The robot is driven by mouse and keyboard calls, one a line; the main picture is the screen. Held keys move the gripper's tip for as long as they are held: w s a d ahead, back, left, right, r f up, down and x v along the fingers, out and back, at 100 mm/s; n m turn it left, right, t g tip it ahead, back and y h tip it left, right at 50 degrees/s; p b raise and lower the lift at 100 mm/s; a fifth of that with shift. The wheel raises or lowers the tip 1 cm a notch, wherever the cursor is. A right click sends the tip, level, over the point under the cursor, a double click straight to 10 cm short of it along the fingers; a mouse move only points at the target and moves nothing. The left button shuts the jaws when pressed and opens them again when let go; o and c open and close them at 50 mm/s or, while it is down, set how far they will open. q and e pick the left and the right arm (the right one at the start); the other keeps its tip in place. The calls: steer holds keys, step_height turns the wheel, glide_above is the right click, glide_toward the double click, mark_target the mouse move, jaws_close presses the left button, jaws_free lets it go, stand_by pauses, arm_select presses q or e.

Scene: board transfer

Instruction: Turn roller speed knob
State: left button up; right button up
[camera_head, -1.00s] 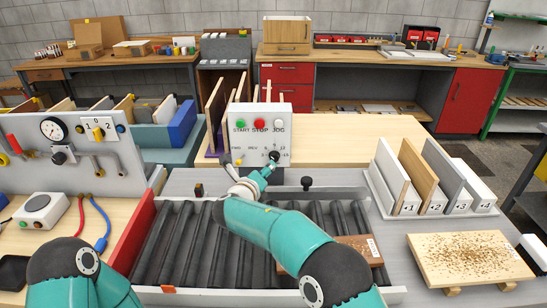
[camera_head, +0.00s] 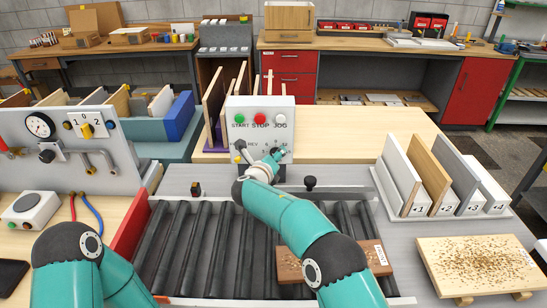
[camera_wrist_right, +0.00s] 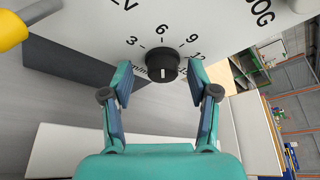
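The roller speed knob (camera_wrist_right: 162,67) is a small black round knob with a white pointer mark, on a white control panel (camera_head: 262,112). In the right wrist view its dial shows numbers including 3, 6 and 9. The pointer mark faces down in that view. My right gripper (camera_wrist_right: 160,82) is open, with one finger on each side of the knob and a gap to both. In the head view the right gripper (camera_head: 275,157) is up at the panel and largely covers the knob. My left arm shows at the lower left; its gripper is out of view.
The panel also has green START (camera_head: 239,119), red STOP and white JOG buttons. A yellow-tipped lever (camera_wrist_right: 10,30) sits beside the dial. The roller conveyor (camera_head: 210,245) lies below, with a brown board (camera_head: 289,264) on it. A rack (camera_head: 502,213) of upright boards is at right.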

steer(key=shift+d, duration=0.15)
steer(key=c, duration=1.1)
jaws_close()
jaws_free()
steer(key=shift+d+f+m+g+y+b, duration=0.1)
steer(key=shift+m+g+y+b, duration=0.1)
steer(key=shift+m+y+b, duration=1.1)
steer(key=shift+d+f+m+g+y+b, duration=0.15)
steer(key=shift+m+y+b, duration=0.55)
steer(key=shift+m+b, duration=1.05)
steer(key=shift+r, duration=0.15)
